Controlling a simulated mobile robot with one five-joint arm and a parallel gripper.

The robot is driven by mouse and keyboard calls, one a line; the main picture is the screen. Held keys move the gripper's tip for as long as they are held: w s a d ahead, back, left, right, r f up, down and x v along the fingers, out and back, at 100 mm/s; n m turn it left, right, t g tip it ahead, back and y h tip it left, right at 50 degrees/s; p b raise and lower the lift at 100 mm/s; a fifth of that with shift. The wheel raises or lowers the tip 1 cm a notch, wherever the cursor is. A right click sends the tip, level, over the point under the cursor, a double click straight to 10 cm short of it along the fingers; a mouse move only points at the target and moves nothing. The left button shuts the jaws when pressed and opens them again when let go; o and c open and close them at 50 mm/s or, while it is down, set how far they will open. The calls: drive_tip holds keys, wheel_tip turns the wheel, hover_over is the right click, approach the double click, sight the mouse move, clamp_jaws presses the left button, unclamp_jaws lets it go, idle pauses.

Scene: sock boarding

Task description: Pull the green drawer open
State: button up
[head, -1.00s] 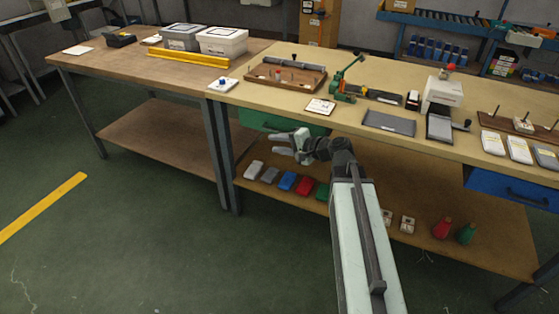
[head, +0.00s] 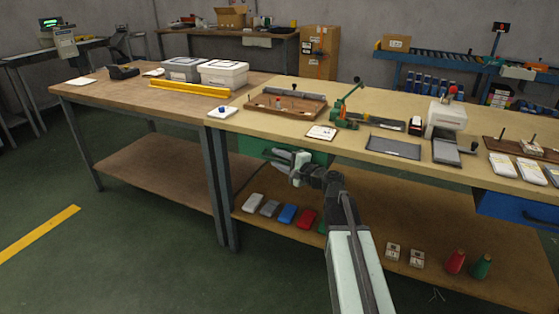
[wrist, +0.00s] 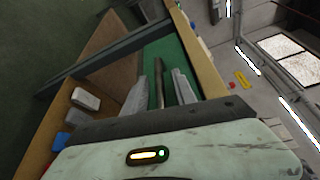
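The green drawer (head: 318,157) hangs under the left part of the light-topped bench and looks shut. My gripper (head: 279,160) is in front of it and hides part of its front. In the wrist view the green drawer front (wrist: 166,52) lies beyond my fingers. A dark bar handle (wrist: 159,82) shows between the two grey fingers of my gripper (wrist: 160,92), with a gap on each side. The fingers are open. I cannot tell how deep they reach around the handle.
The benchtop (head: 255,122) is just above my gripper. Below, the shelf (head: 385,215) holds several coloured packets (head: 287,214). A blue drawer (head: 520,209) is at the right. A steel leg (head: 216,185) stands to the left. The floor in front is clear.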

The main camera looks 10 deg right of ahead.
drive_tip(key=shift+w+a, duration=0.15)
drive_tip(key=shift+w, duration=0.05)
drive_tip(key=shift+c, duration=0.2)
clamp_jaws()
drive_tip(key=shift+s, duration=0.1)
idle(0.9)
